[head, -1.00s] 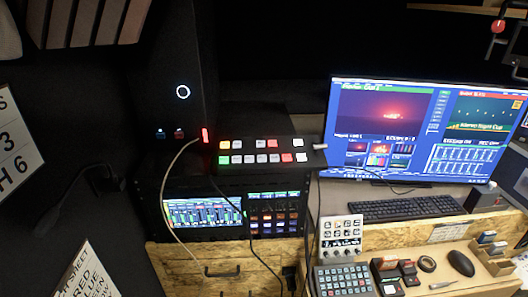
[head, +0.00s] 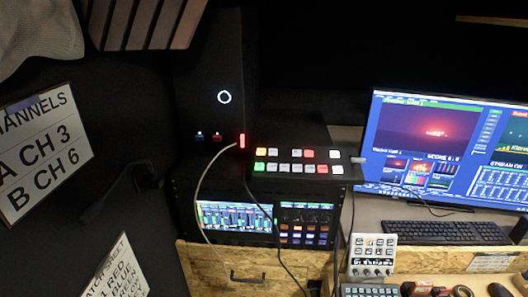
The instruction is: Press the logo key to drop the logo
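A black switcher panel (head: 299,161) lies on top of the rack unit, near the middle of the head view. It carries two rows of small square keys. The upper row has yellow, white and red keys; the lower row has a green key (head: 260,167) at its left end, then white keys and a red key (head: 309,168). Single white keys (head: 335,155) sit apart at the right. The key labels are too small to read, so I cannot tell which one is the logo key. The monitor (head: 445,150) at the right shows a red sunset picture. Neither gripper is in view.
A black computer tower (head: 215,65) stands behind the panel. Cables hang in front of the rack unit (head: 262,220). A keyboard (head: 446,232), a small white mixer (head: 373,254) and a mouse (head: 500,290) are at right. Signs (head: 42,150) hang on the left wall.

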